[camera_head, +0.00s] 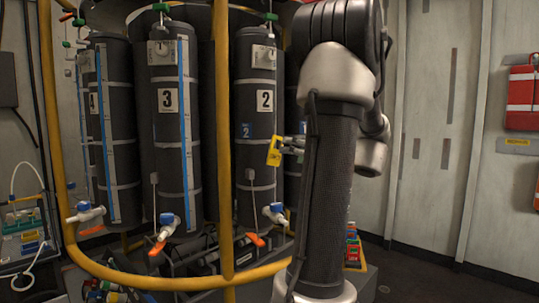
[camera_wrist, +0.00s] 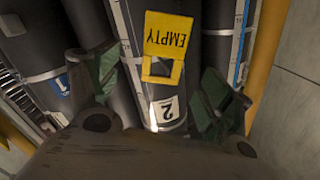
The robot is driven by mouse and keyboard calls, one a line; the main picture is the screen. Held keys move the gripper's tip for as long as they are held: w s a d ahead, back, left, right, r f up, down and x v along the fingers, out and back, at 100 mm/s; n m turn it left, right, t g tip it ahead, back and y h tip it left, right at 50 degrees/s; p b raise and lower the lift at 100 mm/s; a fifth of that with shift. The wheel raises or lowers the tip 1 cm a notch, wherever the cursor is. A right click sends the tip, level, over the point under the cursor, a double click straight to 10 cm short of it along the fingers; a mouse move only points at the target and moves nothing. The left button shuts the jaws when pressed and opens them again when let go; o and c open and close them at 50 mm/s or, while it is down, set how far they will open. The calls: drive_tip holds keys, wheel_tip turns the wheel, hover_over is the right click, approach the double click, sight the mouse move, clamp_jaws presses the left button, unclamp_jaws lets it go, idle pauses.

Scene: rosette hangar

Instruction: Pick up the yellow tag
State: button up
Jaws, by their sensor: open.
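The yellow tag (camera_head: 273,150) shows in front of the dark cylinder marked 2 (camera_head: 264,122). In the wrist view the tag (camera_wrist: 168,33) reads EMPTY upside down, with a yellow loop at its lower end in the picture. Nothing is held. I cannot tell whether a finger touches the tag, or what the tag hangs from.
Several strapped cylinders stand in a rack, with cylinder 3 (camera_head: 168,140) to the left. A yellow upright rail (camera_head: 224,150) stands in front of them, joined to a curved lower rail. Orange-handled valves (camera_head: 254,239) stick out low down. A red case (camera_head: 522,98) hangs on the right wall.

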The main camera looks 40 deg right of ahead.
drive_tip(key=shift+n, duration=0.9)
drive_tip(key=w, duration=0.5)
drive_tip(key=w+a, duration=0.1)
drive_tip(key=w, duration=0.2)
drive_tip(key=shift+r, duration=0.1)
drive_tip(key=shift+c, duration=0.2)
drive_tip(key=shift+s, duration=0.1)
drive_tip(key=c, duration=1)
drive_tip(key=shift+r, duration=0.65)
drive_tip(key=s+d, duration=0.1)
drive_tip(key=s, duration=1.7)
drive_tip(key=shift+d, duration=0.2)
